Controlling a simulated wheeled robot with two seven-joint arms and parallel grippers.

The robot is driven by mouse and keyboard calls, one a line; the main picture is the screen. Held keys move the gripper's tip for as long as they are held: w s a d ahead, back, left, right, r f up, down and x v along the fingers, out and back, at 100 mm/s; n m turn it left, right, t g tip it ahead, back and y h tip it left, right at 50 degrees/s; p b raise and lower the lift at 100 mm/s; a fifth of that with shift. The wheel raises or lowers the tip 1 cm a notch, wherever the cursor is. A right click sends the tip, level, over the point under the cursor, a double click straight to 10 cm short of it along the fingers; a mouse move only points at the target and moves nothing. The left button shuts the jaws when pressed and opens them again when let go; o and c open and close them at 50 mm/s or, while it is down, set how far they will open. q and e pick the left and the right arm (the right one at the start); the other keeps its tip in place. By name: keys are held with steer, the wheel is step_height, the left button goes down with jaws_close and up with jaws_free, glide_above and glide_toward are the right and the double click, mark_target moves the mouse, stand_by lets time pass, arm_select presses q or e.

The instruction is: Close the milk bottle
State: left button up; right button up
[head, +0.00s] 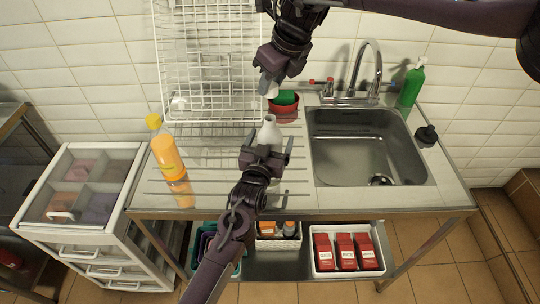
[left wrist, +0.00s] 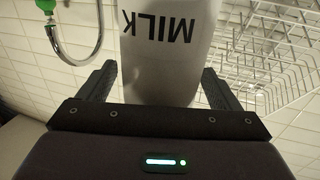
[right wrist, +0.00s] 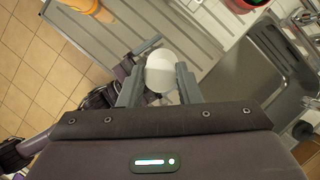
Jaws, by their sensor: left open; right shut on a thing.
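The white milk bottle (head: 269,131) stands upright on the sink's drainboard, its neck bare in the head view. My left gripper (head: 264,155) is open with its fingers either side of the bottle; the left wrist view shows the bottle (left wrist: 168,60) with its MILK lettering upside down between the spread fingers (left wrist: 160,85). My right gripper (head: 269,84) is shut on the white cap (head: 272,91), above and apart from the bottle. In the right wrist view the round cap (right wrist: 160,70) sits between the fingertips (right wrist: 158,78) and largely hides what is below it.
An orange juice bottle (head: 167,152) stands to the left. A white wire rack (head: 205,60) is behind, and a red bowl (head: 284,112) with a green one (head: 285,97) is behind the milk bottle. The sink basin (head: 365,145), faucet (head: 365,75) and green soap bottle (head: 412,84) are right.

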mark_target(274, 96)
arm_select(q)
steer(key=shift+c, duration=0.4)
steer(key=c, duration=1.4)
arm_select(e)
steer(key=shift+f, duration=2.4)
steer(key=shift+f, duration=0.9)
steer(key=shift+f, duration=0.5)
